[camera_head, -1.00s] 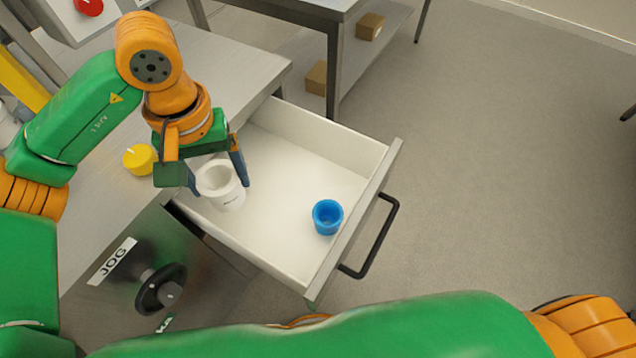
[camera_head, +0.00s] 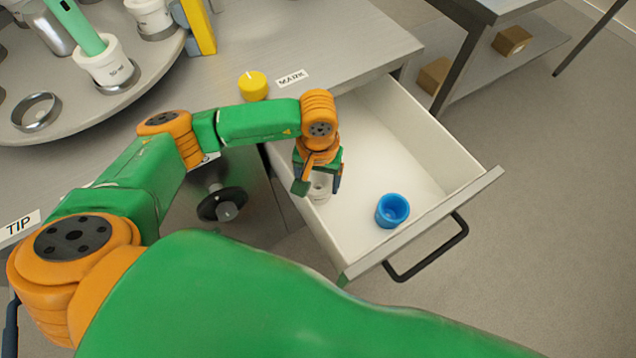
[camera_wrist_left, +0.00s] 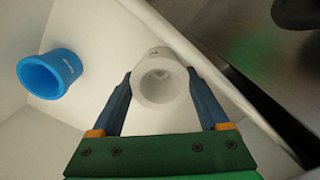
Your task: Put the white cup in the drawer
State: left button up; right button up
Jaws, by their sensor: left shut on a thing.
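The white cup (camera_head: 321,188) is held upright inside the open white drawer (camera_head: 405,165), close to the drawer's near left wall. My left gripper (camera_head: 319,184) is shut on it and hides much of it in the head view. In the left wrist view the cup (camera_wrist_left: 160,82) sits between the two dark fingers, beside a drawer wall. I cannot tell whether it touches the drawer floor. My right gripper is not in view.
A blue cup (camera_head: 392,210) stands in the drawer near its front panel. The drawer's black handle (camera_head: 430,250) sticks out beyond it. Free drawer floor lies towards the back.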

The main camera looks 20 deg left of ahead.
pick_arm(q)
notch_tip(320, 180, down, 2)
jog(key=shift+f, duration=0.35)
jog(key=o, duration=1.3)
jog(key=shift+o, duration=0.2)
jog(key=shift+r, duration=0.4)
notch_tip(320, 180, up, 12)
jog(key=shift+f, duration=0.2)
